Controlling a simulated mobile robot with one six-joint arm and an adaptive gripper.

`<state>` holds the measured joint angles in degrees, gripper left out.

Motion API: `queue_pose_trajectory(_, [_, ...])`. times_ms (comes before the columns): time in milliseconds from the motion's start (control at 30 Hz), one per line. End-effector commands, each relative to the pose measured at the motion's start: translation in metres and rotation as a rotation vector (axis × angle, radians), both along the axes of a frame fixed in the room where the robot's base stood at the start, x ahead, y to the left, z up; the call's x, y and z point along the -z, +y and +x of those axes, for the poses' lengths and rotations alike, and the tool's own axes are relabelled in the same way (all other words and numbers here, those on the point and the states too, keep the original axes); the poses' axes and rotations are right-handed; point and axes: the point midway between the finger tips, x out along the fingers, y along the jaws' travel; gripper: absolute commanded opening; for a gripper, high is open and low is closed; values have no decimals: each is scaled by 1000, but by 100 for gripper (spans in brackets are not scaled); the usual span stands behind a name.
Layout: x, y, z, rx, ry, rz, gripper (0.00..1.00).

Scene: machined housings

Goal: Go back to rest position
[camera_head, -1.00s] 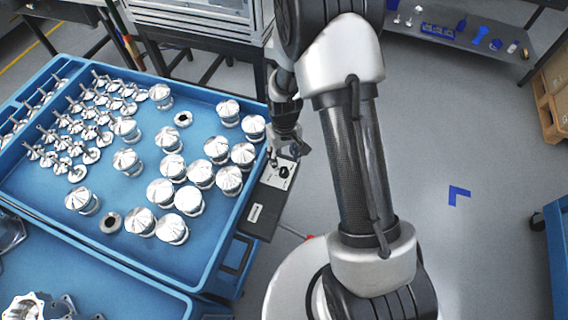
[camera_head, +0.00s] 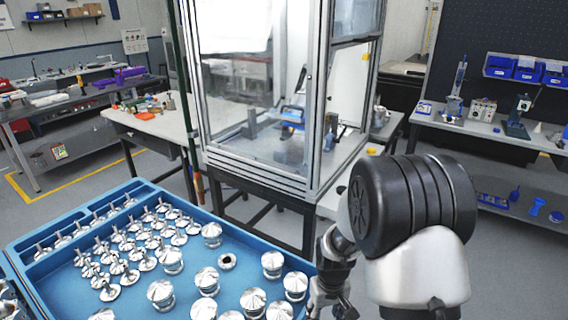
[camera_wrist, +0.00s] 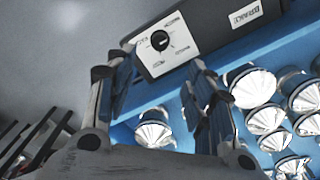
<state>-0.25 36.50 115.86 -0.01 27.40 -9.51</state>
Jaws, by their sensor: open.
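My gripper (camera_wrist: 160,100) is open and empty in the wrist view, with its two fingers spread apart. Past the fingertips is a dark control box with a black knob (camera_wrist: 159,40) on a pale panel. Shiny metal housings (camera_wrist: 257,88) stand in the blue tray to the right of the fingers and behind them. In the head view my gripper (camera_head: 332,290) is at the right edge of the blue tray (camera_head: 40,292), partly cut off by the bottom of the picture.
A glass-walled machine enclosure (camera_head: 255,165) on a dark stand is behind the tray. Workbenches stand at the left and at the right (camera_head: 475,125). Smaller stemmed metal parts (camera_head: 120,265) fill the tray's left side. Grey floor shows at the left.

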Motion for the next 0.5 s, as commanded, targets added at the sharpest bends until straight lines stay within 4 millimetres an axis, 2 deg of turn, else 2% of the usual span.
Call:
queue_pose_trajectory(133, [-47,0,-3,16,-46,1,49])
queue_pose_trajectory(233, [-93,-1,-14,32,-90,1,49])
queue_pose_trajectory(400, [-165,-1,-48,64,-162,5,49])
queue_pose_trajectory(500, [-199,-2,-73,83,-205,8,49])
